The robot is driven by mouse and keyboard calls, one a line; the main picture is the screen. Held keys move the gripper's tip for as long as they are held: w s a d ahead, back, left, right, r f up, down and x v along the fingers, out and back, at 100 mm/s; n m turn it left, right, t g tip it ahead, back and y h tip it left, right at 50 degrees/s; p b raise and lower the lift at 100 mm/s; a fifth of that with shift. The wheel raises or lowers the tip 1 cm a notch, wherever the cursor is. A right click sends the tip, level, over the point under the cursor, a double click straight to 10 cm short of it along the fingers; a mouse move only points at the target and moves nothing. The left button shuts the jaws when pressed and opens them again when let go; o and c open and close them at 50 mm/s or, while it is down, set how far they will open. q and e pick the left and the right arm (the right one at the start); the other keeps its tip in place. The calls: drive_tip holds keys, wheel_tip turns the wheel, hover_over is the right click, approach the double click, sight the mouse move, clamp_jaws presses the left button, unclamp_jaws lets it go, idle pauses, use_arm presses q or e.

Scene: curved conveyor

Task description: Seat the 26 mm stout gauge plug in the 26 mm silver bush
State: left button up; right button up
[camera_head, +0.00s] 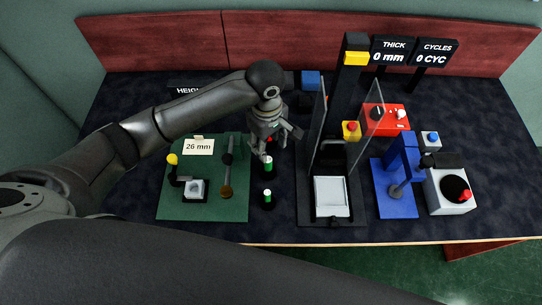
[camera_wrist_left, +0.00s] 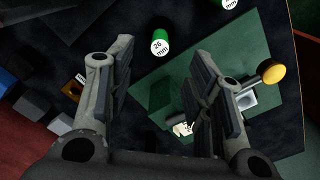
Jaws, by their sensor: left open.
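My left gripper (camera_head: 275,148) is open and empty. It hangs over the line of plugs just right of the green board. A green plug with a white top (camera_head: 267,165) stands just below its fingers. A second green plug (camera_head: 267,197) stands nearer the front. I cannot tell which is stout. The silver bush (camera_head: 196,188) sits on the green board; it also shows in the wrist view (camera_wrist_left: 248,99), partly behind a finger. My right gripper is not in view.
The green board (camera_head: 215,210) carries a 26 mm card (camera_head: 199,147), a yellow-knobbed lever (camera_head: 172,159) and a dark rod (camera_head: 228,170). Right of the plugs stands a press with clear side panels (camera_head: 373,95). A blue fixture (camera_head: 395,190) is farther right.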

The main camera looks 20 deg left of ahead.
sight(268, 166)
use_arm(q)
drive_tip(key=shift+w+a+r+n, duration=0.1)
drive_tip(key=shift+w+a+n, duration=0.15)
drive_tip(key=shift+n, duration=0.05)
drive_tip(key=shift+f, duration=0.3)
wheel_tip(268, 166, down, 4)
drive_tip(key=shift+s+r, duration=0.15)
drive_tip(key=shift+f+p, duration=0.65)
drive_tip(key=shift+f, duration=2.45)
drive_tip(key=shift+c, duration=0.2)
clamp_jaws()
